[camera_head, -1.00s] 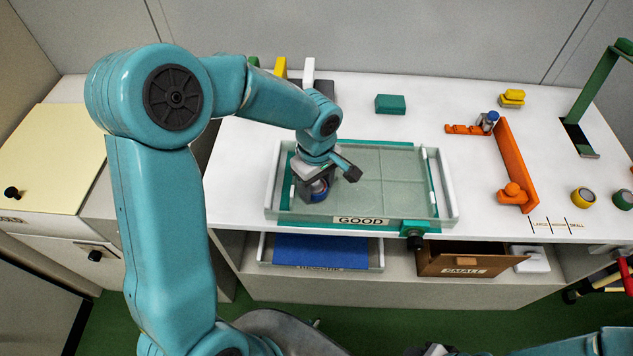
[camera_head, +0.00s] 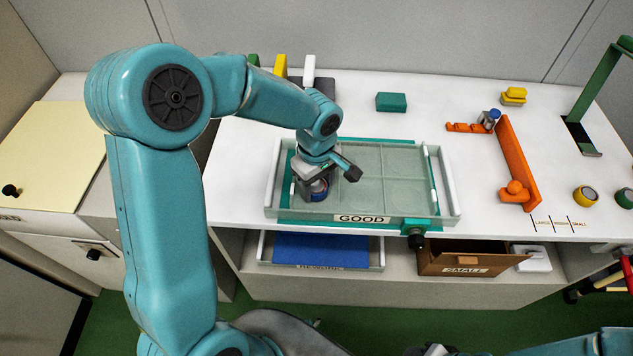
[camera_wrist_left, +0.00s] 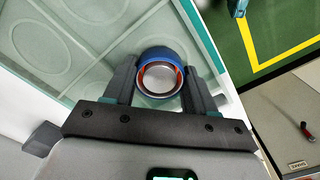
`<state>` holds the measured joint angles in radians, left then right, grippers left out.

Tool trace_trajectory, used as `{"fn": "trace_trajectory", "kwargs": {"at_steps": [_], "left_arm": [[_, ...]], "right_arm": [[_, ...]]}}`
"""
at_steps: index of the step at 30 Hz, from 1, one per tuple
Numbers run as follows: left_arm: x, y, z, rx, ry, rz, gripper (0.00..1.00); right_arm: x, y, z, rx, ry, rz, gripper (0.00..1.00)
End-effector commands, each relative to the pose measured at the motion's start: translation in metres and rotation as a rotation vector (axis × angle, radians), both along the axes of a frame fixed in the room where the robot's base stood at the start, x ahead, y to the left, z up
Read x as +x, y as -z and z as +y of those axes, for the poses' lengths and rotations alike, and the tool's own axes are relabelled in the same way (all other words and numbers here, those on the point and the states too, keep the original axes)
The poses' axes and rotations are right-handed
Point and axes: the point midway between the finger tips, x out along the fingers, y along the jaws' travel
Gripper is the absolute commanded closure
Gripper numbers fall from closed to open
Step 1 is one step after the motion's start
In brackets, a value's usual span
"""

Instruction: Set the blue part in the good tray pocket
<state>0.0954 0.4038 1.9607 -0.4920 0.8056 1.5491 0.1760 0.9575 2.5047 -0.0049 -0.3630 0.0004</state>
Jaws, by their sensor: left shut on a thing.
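The blue part (camera_head: 319,188) is a short round ring with a blue outside and an orange-red inner edge. It is in the front left area of the tray labelled GOOD (camera_head: 449,190). My left gripper (camera_head: 317,187) is shut on it, and the left wrist view shows the blue part (camera_wrist_left: 162,60) between the two fingers. Whether it touches the pocket floor I cannot tell. The other round tray pockets (camera_wrist_left: 37,37) in view look empty. My right gripper is not clearly in view.
An orange fixture (camera_head: 516,165) with a small blue-topped part (camera_head: 490,117) stands right of the tray. A yellow round part (camera_head: 585,196) and a green one (camera_head: 624,198) lie at the right. A teal block (camera_head: 391,102) lies behind the tray. A brown SMALL bin (camera_head: 465,258) is below.

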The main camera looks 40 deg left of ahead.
Motion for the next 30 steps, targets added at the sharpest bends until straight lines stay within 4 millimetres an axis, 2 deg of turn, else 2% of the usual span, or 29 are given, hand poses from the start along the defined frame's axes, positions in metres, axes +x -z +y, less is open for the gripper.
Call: {"fn": "trace_trajectory", "kwargs": {"at_steps": [14, 15, 17, 18, 30], "left_arm": [[0.0003, 0.0094, 0.0001, 0.001, 0.000, -0.001, 0.89], [0.0003, 0.0086, 0.0001, 0.000, 0.000, -0.002, 0.38], [0.0003, 0.0083, 0.0001, 0.001, 0.000, -0.001, 0.18], [0.0002, 0.0083, 0.0001, 0.000, 0.000, -0.001, 0.15], [-0.0006, 0.0090, 0.0004, 0.001, 0.000, 0.002, 0.15]], "right_arm": [[0.0000, 0.0105, 0.0000, 0.000, 0.000, 0.000, 0.57], [-0.0001, 0.0099, 0.0001, 0.000, 0.000, 0.000, 0.57], [-0.0001, 0.0094, 0.0000, 0.000, 0.000, 0.000, 0.57], [-0.0001, 0.0094, 0.0000, 0.000, 0.000, 0.000, 0.57], [0.0000, 0.0095, 0.0000, 0.000, 0.000, 0.000, 0.57]]}}
